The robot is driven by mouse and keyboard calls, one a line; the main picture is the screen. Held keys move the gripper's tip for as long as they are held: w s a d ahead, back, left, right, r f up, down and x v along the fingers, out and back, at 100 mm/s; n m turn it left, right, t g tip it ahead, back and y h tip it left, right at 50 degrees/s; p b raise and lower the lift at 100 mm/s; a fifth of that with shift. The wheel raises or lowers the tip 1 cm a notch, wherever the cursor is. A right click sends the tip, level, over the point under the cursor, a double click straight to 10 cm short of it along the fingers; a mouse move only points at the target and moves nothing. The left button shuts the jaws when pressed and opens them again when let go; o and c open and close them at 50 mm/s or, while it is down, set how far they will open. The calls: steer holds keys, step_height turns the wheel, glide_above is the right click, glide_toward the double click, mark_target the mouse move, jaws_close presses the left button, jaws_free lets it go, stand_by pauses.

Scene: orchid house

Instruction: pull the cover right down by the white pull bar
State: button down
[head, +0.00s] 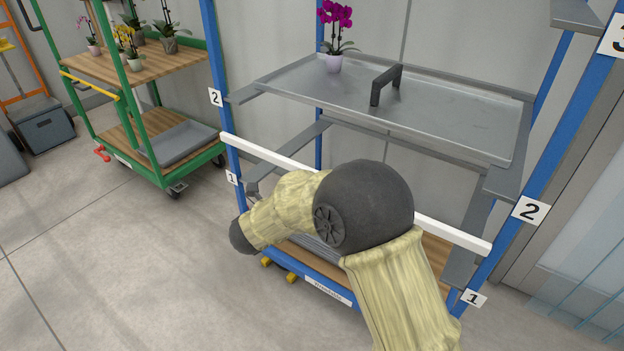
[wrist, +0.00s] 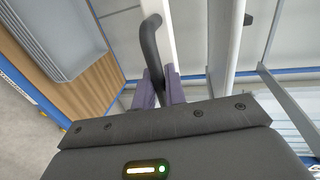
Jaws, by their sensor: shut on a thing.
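The white pull bar (head: 262,153) runs across the front of the blue rack, between the labels 2 and 1 on both posts. I cannot make out a cover sheet above it. My arm hides the bar's middle and my gripper in the head view. In the wrist view the white bar (wrist: 168,35) runs away from my gripper (wrist: 160,93). A dark curved handle (wrist: 149,42) lies beside the bar and passes between my fingers, which are shut on it. Its joint to the bar is not clear.
The blue rack's upper shelf holds a grey tray (head: 440,118) with a dark handle (head: 385,84) and a potted purple orchid (head: 335,35). A green trolley (head: 150,130) with orchids stands at left. The floor (head: 110,250) at front left is clear.

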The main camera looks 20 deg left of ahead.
step_height(320, 180, down, 10)
steer(key=b, duration=0.4)
steer(key=shift+f+b, duration=0.25)
steer(key=shift+b, duration=0.05)
steer(key=shift+s+a+f, duration=0.1)
steer(key=shift+s, duration=0.05)
steer(key=c, duration=1.5)
jaws_free()
steer(key=shift+c, duration=0.2)
steer(key=p+v, duration=0.4)
steer(key=v, duration=1.3)
steer(key=shift+s, duration=0.2)
